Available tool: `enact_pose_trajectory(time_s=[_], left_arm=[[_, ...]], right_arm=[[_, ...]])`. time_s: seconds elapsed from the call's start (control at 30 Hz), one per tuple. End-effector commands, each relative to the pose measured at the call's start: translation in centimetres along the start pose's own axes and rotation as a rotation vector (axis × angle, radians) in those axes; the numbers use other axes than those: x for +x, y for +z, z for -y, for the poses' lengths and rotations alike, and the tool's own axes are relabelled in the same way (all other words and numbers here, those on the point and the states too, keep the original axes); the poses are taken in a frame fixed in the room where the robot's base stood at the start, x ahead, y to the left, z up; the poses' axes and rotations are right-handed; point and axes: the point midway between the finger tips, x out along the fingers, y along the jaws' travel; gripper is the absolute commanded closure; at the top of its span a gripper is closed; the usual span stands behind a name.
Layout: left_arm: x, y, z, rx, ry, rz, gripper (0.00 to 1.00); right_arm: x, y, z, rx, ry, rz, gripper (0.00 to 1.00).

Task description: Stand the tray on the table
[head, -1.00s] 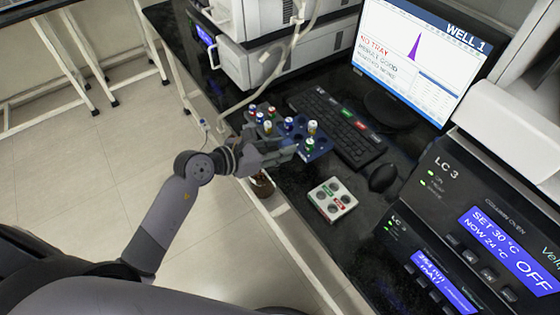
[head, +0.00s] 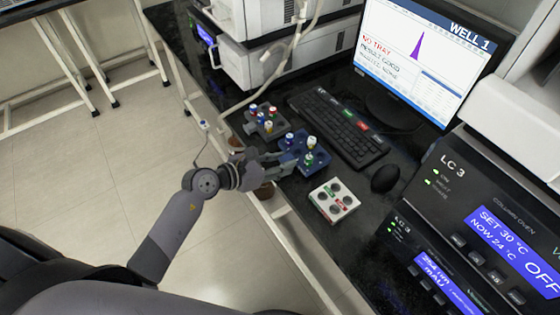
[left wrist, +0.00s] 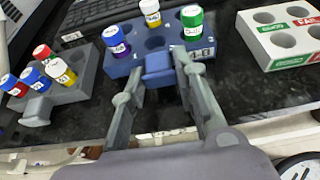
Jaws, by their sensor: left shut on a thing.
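The tray looks level, at or just above the black table (head: 300,215). I cannot tell whether its underside touches the table. My right gripper is not in view.
A grey tray (head: 278,127) with several vials stands just left of the blue tray. A white rack (head: 334,201) with empty wells lies to its lower right. The keyboard (head: 340,130) is close behind, with the mouse (head: 385,178) to the right. The table's front edge is near.

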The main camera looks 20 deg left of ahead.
Motion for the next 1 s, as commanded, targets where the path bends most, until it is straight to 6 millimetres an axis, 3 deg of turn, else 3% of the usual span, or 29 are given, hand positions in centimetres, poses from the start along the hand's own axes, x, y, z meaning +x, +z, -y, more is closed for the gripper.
enact_pose_trajectory(time_s=[0.27, 0.3, 0.57, 0.87, 1.0], left_arm=[[0.2, -0.8, 0.0, 0.001, -0.001, -0.007, 1.00], [0.2, -1.0, 0.1, 0.000, -0.002, -0.010, 0.70], [0.3, -1.3, 0.2, -0.001, -0.006, -0.018, 0.53], [0.2, -1.4, 0.2, 0.000, -0.006, -0.020, 0.53], [-0.1, -0.5, 0.2, 0.000, -0.005, -0.019, 0.53]], right_arm=[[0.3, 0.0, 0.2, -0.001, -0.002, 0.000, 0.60], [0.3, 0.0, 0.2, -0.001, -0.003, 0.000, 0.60], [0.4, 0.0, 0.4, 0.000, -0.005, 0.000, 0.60], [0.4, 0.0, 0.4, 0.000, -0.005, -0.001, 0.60], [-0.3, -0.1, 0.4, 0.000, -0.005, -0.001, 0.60]])
